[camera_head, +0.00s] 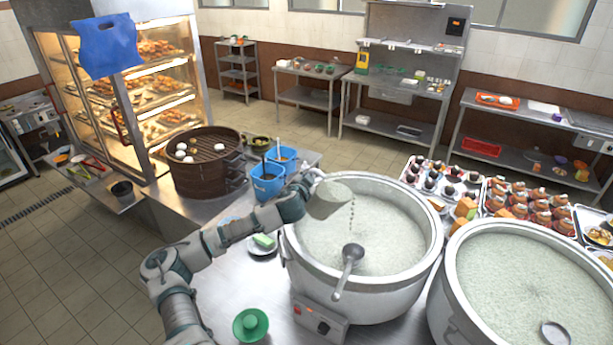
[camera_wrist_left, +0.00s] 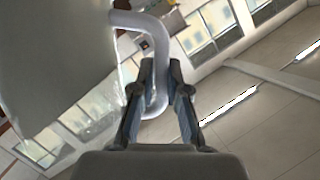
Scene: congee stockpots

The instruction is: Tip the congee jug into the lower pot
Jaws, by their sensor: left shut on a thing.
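A grey-green jug (camera_head: 331,200) is tilted over the left stockpot (camera_head: 436,240), above its far-left rim. A thin speckled stream falls from the jug into this pot's pale congee. My left gripper (camera_head: 308,187) is shut on the jug's handle. In the left wrist view the fingers (camera_wrist_left: 160,80) close around the pale looped handle (camera_wrist_left: 125,18), with the jug's grey body (camera_wrist_left: 50,55) at the left. A second stockpot (camera_head: 445,308) full of congee stands at the right. My right gripper is not in view.
A ladle (camera_head: 348,270) rests in the left pot, its handle over the near rim. Blue containers (camera_head: 267,186) and a bamboo steamer (camera_head: 205,170) stand behind my left arm. A green bowl (camera_head: 250,325) is near the front. Trays of cups (camera_head: 440,180) lie behind the pots.

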